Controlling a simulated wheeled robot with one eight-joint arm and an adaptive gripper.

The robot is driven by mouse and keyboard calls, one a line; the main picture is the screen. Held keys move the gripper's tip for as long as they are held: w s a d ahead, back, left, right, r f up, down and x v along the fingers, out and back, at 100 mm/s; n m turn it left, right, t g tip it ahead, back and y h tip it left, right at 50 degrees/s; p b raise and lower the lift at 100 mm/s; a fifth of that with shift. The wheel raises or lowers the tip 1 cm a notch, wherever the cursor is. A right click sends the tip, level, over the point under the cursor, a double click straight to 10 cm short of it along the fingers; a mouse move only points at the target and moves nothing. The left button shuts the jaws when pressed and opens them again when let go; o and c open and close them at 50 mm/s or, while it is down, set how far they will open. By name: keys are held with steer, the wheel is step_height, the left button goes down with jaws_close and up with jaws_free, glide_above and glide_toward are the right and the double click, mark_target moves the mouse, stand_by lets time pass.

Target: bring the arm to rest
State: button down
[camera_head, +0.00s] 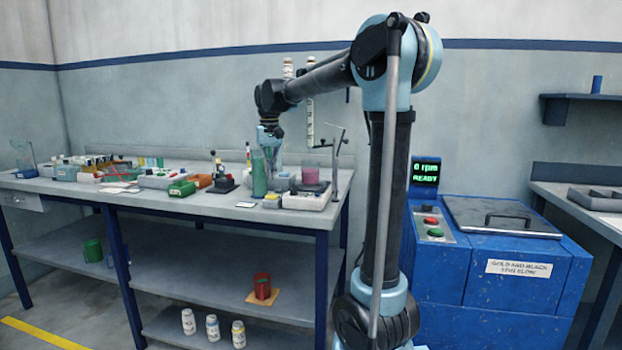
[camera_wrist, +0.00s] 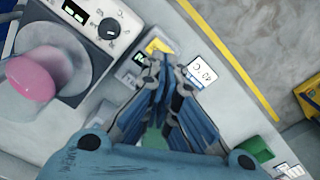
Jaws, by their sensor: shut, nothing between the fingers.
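My arm reaches over the workbench (camera_head: 225,207) at the left, with its wrist bent downward. My gripper (camera_head: 271,152) hangs over the right part of the bench and is partly lost among the items there in the head view. In the wrist view my gripper (camera_wrist: 160,65) has its fingers together, with nothing seen held at the tips. A green patch (camera_wrist: 152,140) shows behind the fingers; I cannot tell exactly what it belongs to.
A pink vessel (camera_wrist: 35,75) sits on a device with a knob, close beside the gripper. A green cylinder (camera_head: 259,173) stands near the gripper. Racks and bottles crowd the bench. A blue machine (camera_head: 490,290) reading READY stands at the right.

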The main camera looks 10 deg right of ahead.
steer(key=shift+r, duration=0.1)
steer(key=s+d+f+t, duration=0.1)
steer(key=s+d+f, duration=0.3)
steer(key=s+d, duration=0.35)
steer(key=s+d+f, duration=0.4)
steer(key=s+d, duration=0.3)
steer(key=s, duration=0.2)
steer(key=s+d+f+m, duration=0.1)
steer(key=s+d+f, duration=0.2)
steer(key=s+f, duration=0.4)
steer(key=s+d+f+t, duration=0.1)
steer(key=s+d+f, duration=0.3)
steer(key=s+f, duration=0.4)
step_height(320, 180, down, 2)
steer(key=shift+d+f+m, duration=0.1)
steer(key=shift+d+m, duration=0.1)
steer(key=shift+m, duration=0.2)
steer(key=shift+w+f, duration=0.2)
steer(key=shift+w, duration=0.15)
